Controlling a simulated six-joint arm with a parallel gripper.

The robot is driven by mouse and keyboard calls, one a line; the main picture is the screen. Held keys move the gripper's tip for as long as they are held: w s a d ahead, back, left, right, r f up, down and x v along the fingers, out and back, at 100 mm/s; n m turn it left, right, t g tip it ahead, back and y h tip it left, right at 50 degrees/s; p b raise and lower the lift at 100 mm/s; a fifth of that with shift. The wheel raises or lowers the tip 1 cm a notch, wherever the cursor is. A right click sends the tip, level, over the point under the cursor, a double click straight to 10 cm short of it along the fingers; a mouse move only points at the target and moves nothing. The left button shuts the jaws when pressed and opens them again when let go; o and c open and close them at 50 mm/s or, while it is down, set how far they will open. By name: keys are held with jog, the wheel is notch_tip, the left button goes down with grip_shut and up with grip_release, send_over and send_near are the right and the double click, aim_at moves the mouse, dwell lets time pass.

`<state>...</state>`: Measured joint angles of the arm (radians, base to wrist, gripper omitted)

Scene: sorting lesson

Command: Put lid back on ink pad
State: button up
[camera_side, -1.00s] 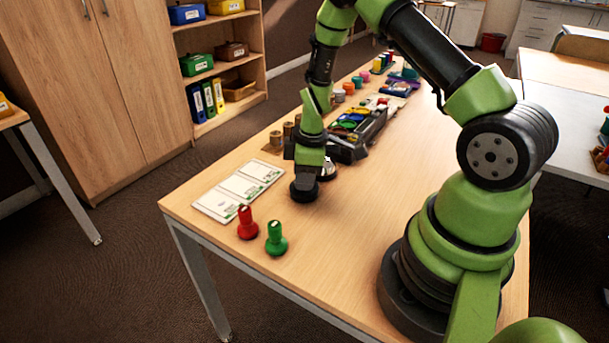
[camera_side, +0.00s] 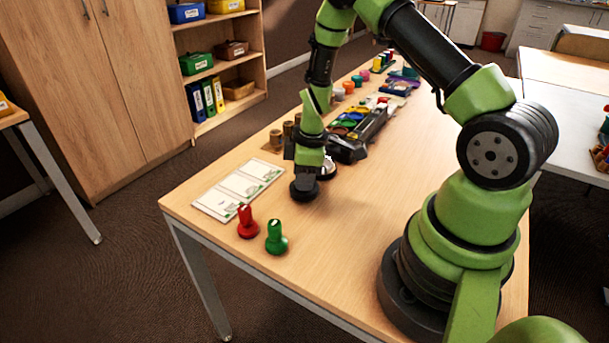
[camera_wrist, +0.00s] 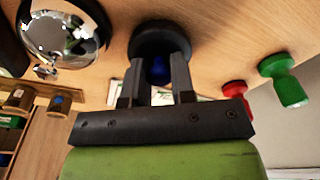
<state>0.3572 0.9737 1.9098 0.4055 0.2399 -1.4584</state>
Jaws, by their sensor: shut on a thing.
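A black round lid (camera_wrist: 160,38) with a blue part between my fingers shows at the top middle of the wrist view. In the side view the lid (camera_side: 304,189) is a dark disc right below my gripper (camera_side: 307,172), at or close to the tabletop. My gripper (camera_wrist: 155,78) is shut on the lid's blue middle part, with one finger on each side. I cannot tell whether the ink pad is under the lid; no separate ink pad is clear in either view.
A shiny bell (camera_wrist: 65,38) stands close beside the lid. Red (camera_side: 246,222) and green (camera_side: 276,238) stampers stand near the table's front corner. White cards (camera_side: 238,189) lie at the left edge. A dark tray (camera_side: 352,147) is behind my gripper.

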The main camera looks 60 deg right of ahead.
dwell(0.3)
jog(key=o, duration=1.5)
jog(key=shift+c, duration=0.2)
jog(key=shift+r, duration=3.5)
grip_shut()
jog(key=shift+f, duration=0.15)
